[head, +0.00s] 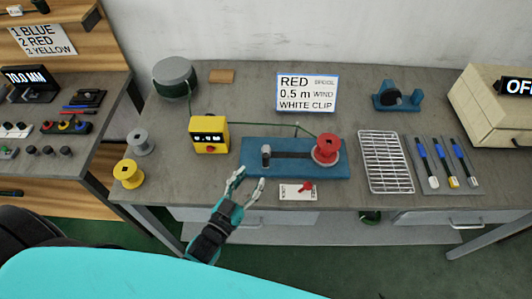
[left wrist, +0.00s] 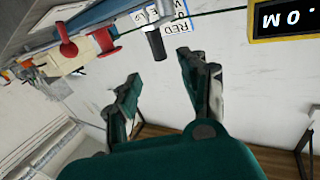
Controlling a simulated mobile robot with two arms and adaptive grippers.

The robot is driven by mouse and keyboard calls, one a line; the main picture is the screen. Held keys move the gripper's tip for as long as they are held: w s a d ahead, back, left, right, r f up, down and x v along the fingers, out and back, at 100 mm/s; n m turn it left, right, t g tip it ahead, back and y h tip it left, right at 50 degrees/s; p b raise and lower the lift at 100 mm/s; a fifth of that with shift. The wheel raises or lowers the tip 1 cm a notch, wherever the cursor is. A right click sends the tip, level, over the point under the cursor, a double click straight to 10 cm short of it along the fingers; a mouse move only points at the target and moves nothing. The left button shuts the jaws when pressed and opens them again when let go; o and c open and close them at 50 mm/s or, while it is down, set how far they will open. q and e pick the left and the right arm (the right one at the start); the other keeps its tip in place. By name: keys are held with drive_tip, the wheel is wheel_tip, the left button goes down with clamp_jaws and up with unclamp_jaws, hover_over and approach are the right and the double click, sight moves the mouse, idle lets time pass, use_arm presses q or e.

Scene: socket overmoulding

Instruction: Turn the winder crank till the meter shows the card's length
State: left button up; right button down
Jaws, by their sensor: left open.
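The winder is a blue base (head: 310,170) with a dark crank arm, a grey upright crank handle (head: 266,153) at its left end and a red spool (head: 327,147) at its right. The handle also shows in the left wrist view (left wrist: 154,42), just beyond the fingers. My left gripper (head: 250,178) is open and empty, in front of and left of the handle, apart from it. The yellow meter (head: 209,135) has a small display; its figures are cut off in the wrist view (left wrist: 288,20). The card (head: 307,92) reads RED, 0.5 m, WHITE CLIP.
A green wire runs from the grey drum (head: 175,77) past the meter to the winder. A white plate with a red lever (head: 299,191) lies before the winder. Right are a wire rack (head: 385,161) and a tool tray (head: 443,165). Grey (head: 140,142) and yellow spools (head: 128,173) stand left.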

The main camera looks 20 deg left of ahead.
sight(264, 161)
use_arm(q)
drive_tip(key=w, duration=0.3)
drive_tip(key=w+d+p, duration=0.1)
drive_tip(key=w, duration=0.5)
drive_tip(key=shift+d, duration=0.4)
clamp_jaws()
drive_tip(key=shift+w+f, duration=0.1)
drive_tip(key=shift+f, duration=0.2)
